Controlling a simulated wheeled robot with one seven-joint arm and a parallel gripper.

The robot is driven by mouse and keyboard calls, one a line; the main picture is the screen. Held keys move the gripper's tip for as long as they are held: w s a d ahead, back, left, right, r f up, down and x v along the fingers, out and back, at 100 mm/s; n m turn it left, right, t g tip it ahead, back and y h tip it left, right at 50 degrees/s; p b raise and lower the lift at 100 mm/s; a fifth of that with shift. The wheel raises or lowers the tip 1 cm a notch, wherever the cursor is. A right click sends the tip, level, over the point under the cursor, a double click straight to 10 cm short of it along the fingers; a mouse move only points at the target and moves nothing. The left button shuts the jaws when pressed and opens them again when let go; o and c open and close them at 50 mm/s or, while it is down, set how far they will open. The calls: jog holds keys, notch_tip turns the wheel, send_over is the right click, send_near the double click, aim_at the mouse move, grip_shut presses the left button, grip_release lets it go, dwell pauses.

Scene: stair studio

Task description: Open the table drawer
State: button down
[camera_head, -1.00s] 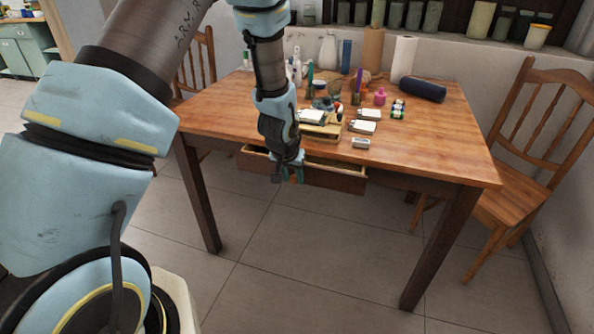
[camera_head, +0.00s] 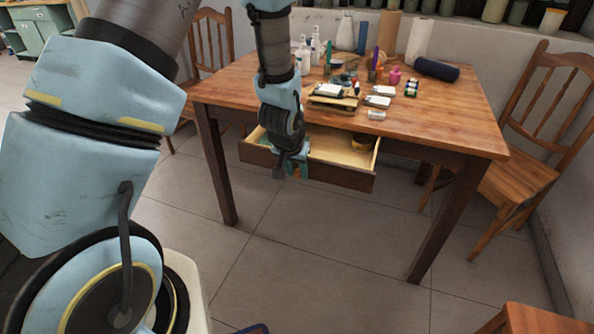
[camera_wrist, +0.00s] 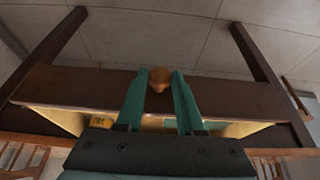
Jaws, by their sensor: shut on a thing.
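The table drawer (camera_head: 341,177) stands pulled out from under the wooden table (camera_head: 455,125). Its pale inside shows, with a small round yellowish-brown thing (camera_head: 361,143) at the back right. My gripper (camera_head: 291,170) is at the drawer's front, left of its middle in the head view. In the wrist view my gripper (camera_wrist: 160,85) has its two green fingers on either side of the round wooden drawer knob (camera_wrist: 159,77), shut on it. The drawer front (camera_wrist: 75,84) runs across that view. In the head view the knob is hidden by the gripper.
Bottles, pads, paper rolls and a dark blue cylinder (camera_head: 437,69) stand or lie on the table. One wooden chair (camera_head: 550,120) is at the right, another (camera_head: 212,50) at the back left. The tiled floor (camera_head: 330,235) before the drawer is clear.

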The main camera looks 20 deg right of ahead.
jog(key=c, duration=0.6)
grip_release()
jog(key=shift+o, duration=0.2)
jog(key=v, duration=1)
jog(key=shift+r, duration=0.35)
jog(key=shift+s+a, duration=0.1)
jog(key=shift+a, duration=0.1)
jog(key=a+r+n+y+p, duration=0.1)
jog(key=a+r, duration=0.5)
jog(key=a, duration=0.7)
jog(key=s+a+r+n+g+y+p, duration=0.1)
jog(key=a+r+n+p, duration=0.3)
jog(key=a, duration=1)
notch_tip(320, 180, up, 2)
jog(key=shift+a+r+n+g+y, duration=0.1)
jog(key=shift+a+n+g+y, duration=0.25)
jog(key=shift+n, duration=0.85)
